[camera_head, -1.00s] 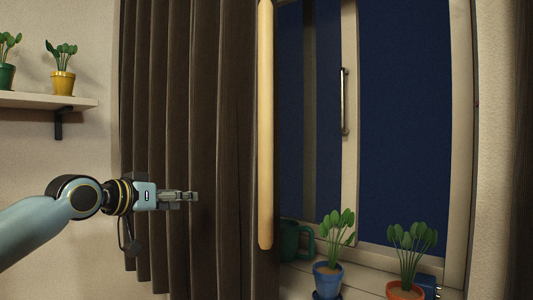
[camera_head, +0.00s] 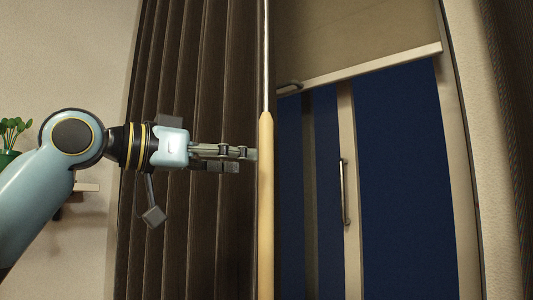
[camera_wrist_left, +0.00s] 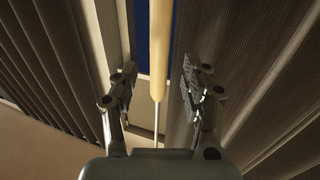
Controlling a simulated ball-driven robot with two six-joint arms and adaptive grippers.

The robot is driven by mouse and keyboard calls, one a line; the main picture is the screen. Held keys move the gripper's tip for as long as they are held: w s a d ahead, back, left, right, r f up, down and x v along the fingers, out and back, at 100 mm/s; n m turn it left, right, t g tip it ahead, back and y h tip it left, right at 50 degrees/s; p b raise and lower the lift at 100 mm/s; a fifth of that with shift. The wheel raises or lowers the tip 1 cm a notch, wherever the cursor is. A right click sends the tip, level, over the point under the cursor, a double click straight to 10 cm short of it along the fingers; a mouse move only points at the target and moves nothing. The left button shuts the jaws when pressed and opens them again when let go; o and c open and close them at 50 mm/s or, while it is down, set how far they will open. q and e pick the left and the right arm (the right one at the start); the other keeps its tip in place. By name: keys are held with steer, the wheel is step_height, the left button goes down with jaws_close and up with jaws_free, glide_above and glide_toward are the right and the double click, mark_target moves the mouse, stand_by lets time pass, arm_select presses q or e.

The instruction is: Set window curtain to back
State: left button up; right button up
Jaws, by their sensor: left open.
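The dark brown curtain (camera_head: 205,70) hangs in folds at the left of the window in the head view; it also shows in the left wrist view (camera_wrist_left: 275,90). A pale wooden wand (camera_head: 266,200) on a thin metal rod (camera_head: 266,55) hangs at the curtain's right edge. My left gripper (camera_head: 252,160) is level with the wand's upper part, its tips close to it. In the left wrist view the wand (camera_wrist_left: 161,45) lies between the two open fingers (camera_wrist_left: 160,88), apart from both. My right gripper is not in view.
The window (camera_head: 400,180) has a handle (camera_head: 344,190) and a partly lowered blind (camera_head: 360,40) above. A potted plant (camera_head: 12,135) and part of a shelf (camera_head: 85,187) stand at the left, behind my arm.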

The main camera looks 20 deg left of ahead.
mark_target(260, 158)
arm_select(q)
steer(key=p+x, duration=0.1)
steer(key=x, duration=0.3)
steer(key=shift+w+d+r, duration=0.1)
steer(key=shift+w+d, duration=0.15)
steer(key=shift+d, duration=0.05)
steer(key=shift+p+x, duration=0.3)
steer(key=shift+x, duration=0.5)
jaws_close()
steer(key=shift+w, duration=0.1)
steer(key=shift+w+d+f, duration=0.15)
steer(key=shift+d+f, duration=0.05)
steer(key=shift+f, duration=0.1)
